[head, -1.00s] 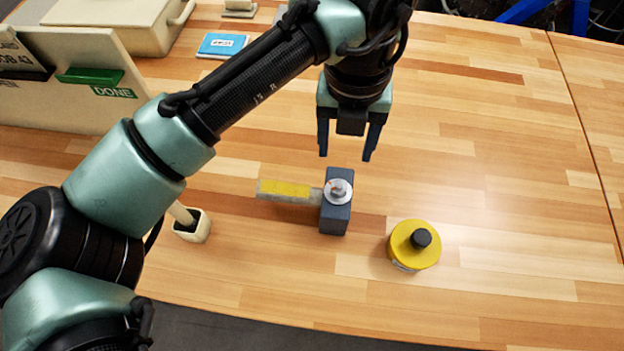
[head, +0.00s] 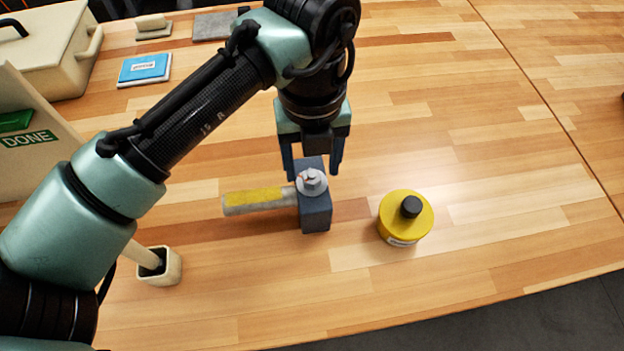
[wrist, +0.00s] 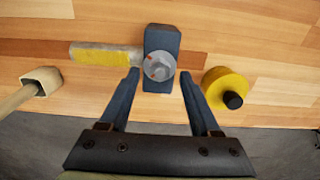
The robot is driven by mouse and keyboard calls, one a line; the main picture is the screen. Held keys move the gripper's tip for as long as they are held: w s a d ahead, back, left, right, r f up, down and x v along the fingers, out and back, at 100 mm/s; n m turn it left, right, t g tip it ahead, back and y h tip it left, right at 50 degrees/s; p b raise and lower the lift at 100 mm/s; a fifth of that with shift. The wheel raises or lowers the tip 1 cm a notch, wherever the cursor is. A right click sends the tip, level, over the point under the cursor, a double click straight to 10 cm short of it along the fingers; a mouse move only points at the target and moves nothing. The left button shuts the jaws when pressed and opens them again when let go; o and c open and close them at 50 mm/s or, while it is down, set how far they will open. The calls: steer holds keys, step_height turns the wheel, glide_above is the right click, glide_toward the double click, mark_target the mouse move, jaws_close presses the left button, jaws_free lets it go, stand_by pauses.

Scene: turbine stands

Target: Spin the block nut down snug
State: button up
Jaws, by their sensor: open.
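The block (head: 317,217) is dark blue-grey and stands on the wooden table. On top is a silver nut (head: 312,181) with a washer-like flange and a small red mark. In the wrist view the nut (wrist: 159,67) lies just ahead of and between the fingertips. A grey bar with a yellow band (head: 258,200) extends left from the block. My gripper (head: 312,172) is open and empty, its two dark fingers spread to either side behind the nut. I cannot tell the exact height of the fingertips over the block.
A yellow round container with a black cap (head: 406,218) stands right of the block. A cream cup with a handle inside (head: 160,266) is at the lower left. A DONE board (head: 30,138), a blue booklet (head: 144,68) and a cream case (head: 45,50) lie further left. The right table is clear.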

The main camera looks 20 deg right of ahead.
steer(key=shift+f+b, duration=0.3)
steer(key=shift+f, duration=0.65)
steer(key=shift+r, duration=0.1)
